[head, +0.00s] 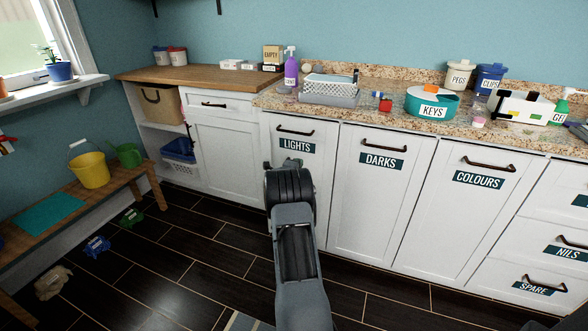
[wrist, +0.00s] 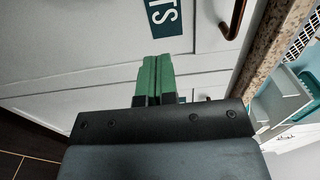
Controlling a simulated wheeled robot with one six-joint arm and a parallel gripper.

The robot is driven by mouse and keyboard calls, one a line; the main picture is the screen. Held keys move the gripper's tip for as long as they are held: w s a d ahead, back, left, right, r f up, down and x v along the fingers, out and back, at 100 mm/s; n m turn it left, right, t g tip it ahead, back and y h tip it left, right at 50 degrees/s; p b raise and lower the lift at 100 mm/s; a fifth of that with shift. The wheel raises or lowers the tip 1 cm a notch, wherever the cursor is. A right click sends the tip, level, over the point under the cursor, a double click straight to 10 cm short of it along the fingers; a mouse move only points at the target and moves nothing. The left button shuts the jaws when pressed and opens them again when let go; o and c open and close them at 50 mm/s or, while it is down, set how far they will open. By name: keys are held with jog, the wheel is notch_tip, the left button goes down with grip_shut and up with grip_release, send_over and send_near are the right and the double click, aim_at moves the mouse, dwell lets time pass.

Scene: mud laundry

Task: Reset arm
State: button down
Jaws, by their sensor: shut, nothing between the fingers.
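My gripper (wrist: 153,82) shows in the wrist view with its two green fingers closed together and nothing between them. It is in front of the white LIGHTS cabinet door (wrist: 100,50), with part of the label and the dark handle just beyond it. I cannot tell whether the fingertips touch the door. In the head view my arm reaches forward from the bottom middle toward the LIGHTS door (head: 302,185), and its own links hide the gripper.
DARKS (head: 375,190) and COLOURS (head: 470,205) doors are shut. A bench (head: 120,190) stands left; small items lie on the dark floor beside it.

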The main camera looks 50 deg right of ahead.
jog(key=shift+v, duration=2.15)
